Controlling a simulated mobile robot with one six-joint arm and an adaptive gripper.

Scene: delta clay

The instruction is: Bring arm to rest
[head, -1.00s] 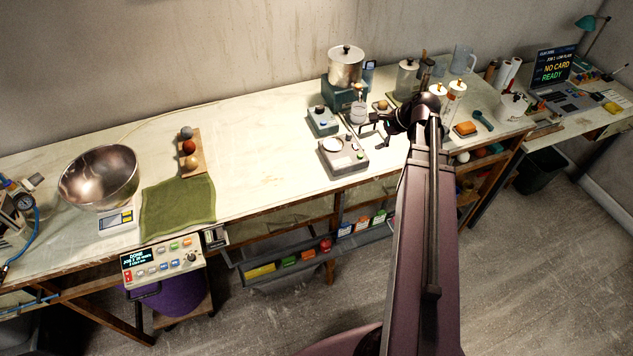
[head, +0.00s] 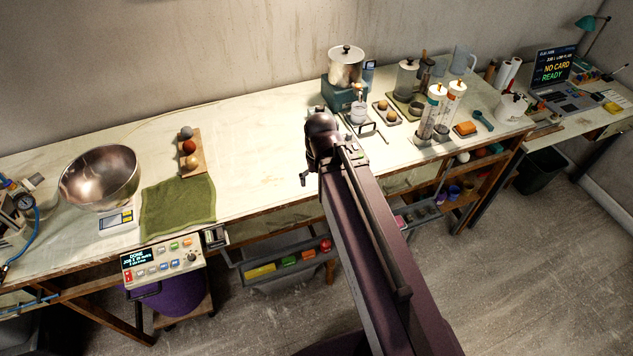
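My arm reaches up from the bottom of the head view to the front edge of the workbench (head: 245,170). Its wrist end stands over the bench's front middle part. My gripper (head: 306,179) is mostly hidden behind the wrist; only a small dark part shows at its left, near the bench edge. I cannot tell whether its fingers are open or shut, and I see nothing held in it.
A metal bowl (head: 98,176), a green towel (head: 178,205) and a board with several balls (head: 196,160) are on the left. Bench between towel and wrist is clear.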

